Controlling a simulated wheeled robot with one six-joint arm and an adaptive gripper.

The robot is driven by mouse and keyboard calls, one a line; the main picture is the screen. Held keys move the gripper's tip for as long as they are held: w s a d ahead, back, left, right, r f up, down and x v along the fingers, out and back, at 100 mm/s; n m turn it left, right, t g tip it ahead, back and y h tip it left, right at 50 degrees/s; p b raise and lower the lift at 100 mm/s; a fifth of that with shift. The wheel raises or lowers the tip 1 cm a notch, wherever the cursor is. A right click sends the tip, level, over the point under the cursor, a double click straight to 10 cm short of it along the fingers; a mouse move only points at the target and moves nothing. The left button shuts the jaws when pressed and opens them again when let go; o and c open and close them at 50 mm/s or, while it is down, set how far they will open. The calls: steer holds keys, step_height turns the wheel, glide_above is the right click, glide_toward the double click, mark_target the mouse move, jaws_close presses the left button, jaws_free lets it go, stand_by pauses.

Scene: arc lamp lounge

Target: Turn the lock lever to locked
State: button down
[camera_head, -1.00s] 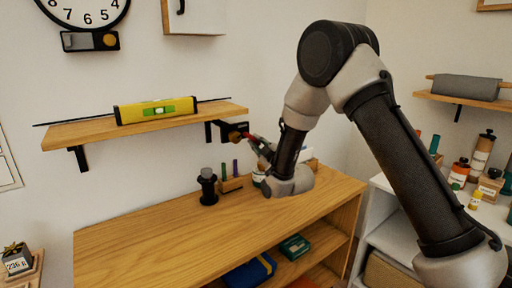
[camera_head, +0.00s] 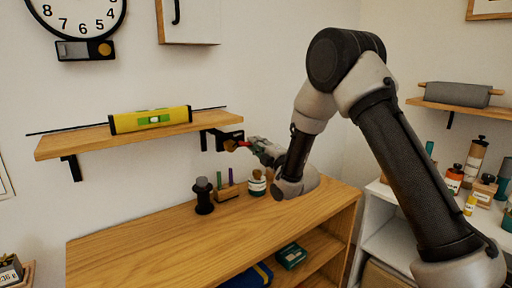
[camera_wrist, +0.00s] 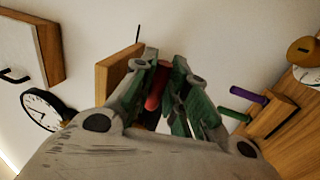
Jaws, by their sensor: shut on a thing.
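The lock lever (camera_head: 244,143) is a small red handle beside a brown hub and a dark mounting (camera_head: 229,135) on the wall, near the right end of the shelf. It points roughly rightward in the head view. My gripper (camera_head: 254,145) reaches it from the right and is shut on it. In the wrist view the red lever (camera_wrist: 157,85) lies between the two green-padded fingers of my gripper (camera_wrist: 165,66). The hub and any lock markings are mostly hidden there, so I cannot tell the lever's exact angle.
The wooden shelf (camera_head: 90,141) carries a yellow spirit level (camera_head: 150,119). Below it, the wooden bench (camera_head: 150,245) holds a dark spool-like object (camera_head: 203,196), a pen block (camera_head: 226,194) and a jar (camera_head: 257,184). The bench's left and front are clear. A side shelf (camera_head: 460,105) stands right.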

stand_by(0.3)
steer(key=c, duration=1.4)
jaws_free()
steer(key=v, duration=1.2)
